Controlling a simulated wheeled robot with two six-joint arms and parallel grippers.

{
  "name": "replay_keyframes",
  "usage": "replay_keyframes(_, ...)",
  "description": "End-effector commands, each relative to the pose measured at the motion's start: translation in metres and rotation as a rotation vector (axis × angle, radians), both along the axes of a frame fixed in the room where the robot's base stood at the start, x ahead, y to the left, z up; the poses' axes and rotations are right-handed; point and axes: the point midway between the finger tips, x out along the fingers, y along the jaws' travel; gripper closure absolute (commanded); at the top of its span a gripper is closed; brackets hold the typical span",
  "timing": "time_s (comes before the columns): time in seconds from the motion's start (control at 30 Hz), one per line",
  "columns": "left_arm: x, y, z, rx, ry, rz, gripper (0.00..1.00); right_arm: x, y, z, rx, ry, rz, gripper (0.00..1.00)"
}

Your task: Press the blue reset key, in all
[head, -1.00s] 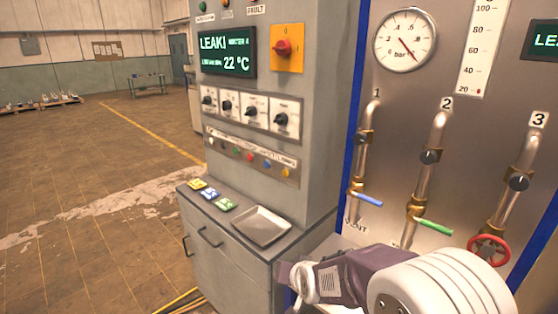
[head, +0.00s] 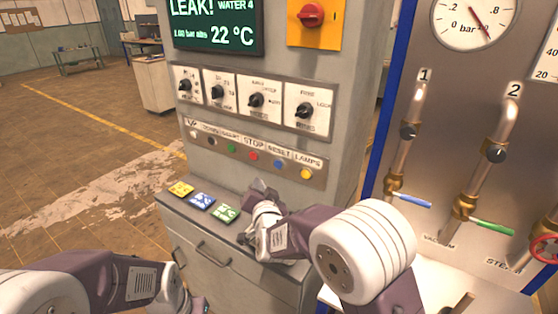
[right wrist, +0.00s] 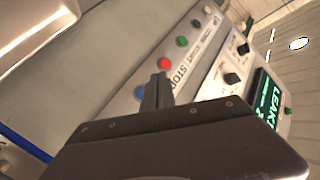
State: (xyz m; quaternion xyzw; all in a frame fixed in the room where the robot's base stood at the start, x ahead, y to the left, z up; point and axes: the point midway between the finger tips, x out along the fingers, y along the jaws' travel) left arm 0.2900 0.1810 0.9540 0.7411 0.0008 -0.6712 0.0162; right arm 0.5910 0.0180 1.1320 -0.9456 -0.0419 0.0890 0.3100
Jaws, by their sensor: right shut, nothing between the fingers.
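The blue reset key (head: 279,162) is a small round button under the label RESET in the sloping button row of the grey console. It stands between the red STOP button (head: 253,155) and a yellow lamps button (head: 306,173). My right gripper (head: 260,186) is shut and empty, just below and left of the key in the head view. In the right wrist view the shut fingertips (right wrist: 158,82) show close beside the blue key (right wrist: 140,93); contact cannot be told. My left gripper (head: 198,304) is at the bottom edge, mostly cut off, its jaws unclear.
Knobs (head: 256,100) and a screen (head: 215,24) reading LEAK! and 22 °C are above the buttons. A pipe panel with a blue-handled valve (head: 411,200) stands at right. Open floor lies left.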

Motion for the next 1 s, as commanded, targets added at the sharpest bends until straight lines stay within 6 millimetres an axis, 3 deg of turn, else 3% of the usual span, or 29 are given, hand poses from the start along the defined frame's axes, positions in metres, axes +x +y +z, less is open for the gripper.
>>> replay_keyframes(0.13, 0.000, 0.000, 0.002, 0.000, 0.000, 0.000, 0.64, -0.005, 0.013, -0.002, -0.003, 0.006, 0.024, 1.00)
replay_keyframes(0.53, 0.000, 0.000, 0.001, 0.000, 0.000, 0.000, 0.64, -0.001, 0.010, -0.002, -0.003, 0.007, 0.025, 1.00)
replay_keyframes(1.0, 0.000, 0.000, 0.000, 0.000, 0.000, 0.000, 0.64, 0.051, -0.029, -0.004, -0.002, 0.005, 0.023, 1.00)
